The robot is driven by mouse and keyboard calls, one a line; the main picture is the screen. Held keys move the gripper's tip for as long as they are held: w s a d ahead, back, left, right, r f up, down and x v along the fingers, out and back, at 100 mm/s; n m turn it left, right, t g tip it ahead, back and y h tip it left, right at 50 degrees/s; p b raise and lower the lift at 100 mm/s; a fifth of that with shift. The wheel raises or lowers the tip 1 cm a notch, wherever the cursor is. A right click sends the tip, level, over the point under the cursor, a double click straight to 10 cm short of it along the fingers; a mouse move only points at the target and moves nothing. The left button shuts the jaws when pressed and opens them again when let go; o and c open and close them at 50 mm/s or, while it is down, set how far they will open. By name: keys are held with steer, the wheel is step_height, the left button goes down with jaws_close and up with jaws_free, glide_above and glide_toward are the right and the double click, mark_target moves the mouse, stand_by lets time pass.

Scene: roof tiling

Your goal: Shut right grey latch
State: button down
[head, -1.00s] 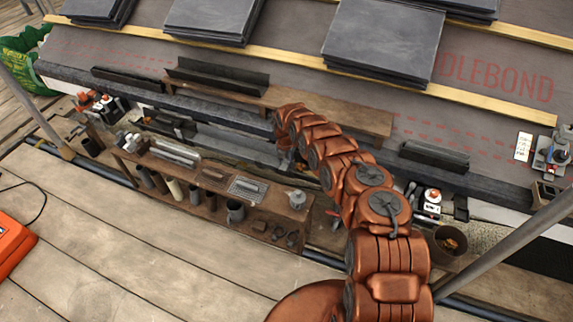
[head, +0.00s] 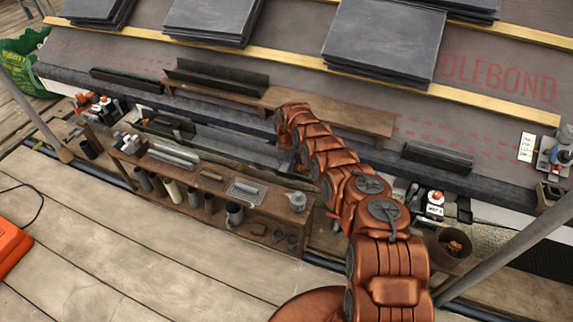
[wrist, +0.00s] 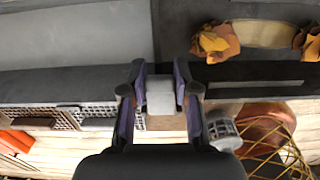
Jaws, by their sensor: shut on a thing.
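In the wrist view, my gripper (wrist: 160,82) has its two purple-padded fingers closed on the sides of a small light grey block, which looks like the grey latch (wrist: 160,98). The latch sits at the edge of a long dark bar (wrist: 60,84). Whether it is fully down cannot be told. In the head view, my copper arm reaches over the bench to the gutter and hides the latch. Only the back of the wrist shows there, and the fingertips are hidden.
Stacked slates (head: 385,40) lie on the roof above. A bucket (head: 450,247) and a pole (head: 515,245) stand to the right.

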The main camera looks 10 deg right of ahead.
steer(key=shift+d, duration=0.1)
steer(key=c, duration=0.8)
jaws_free()
steer(key=shift+c, duration=0.2)
steer(key=shift+r, duration=0.1)
step_height(320, 180, up, 12)
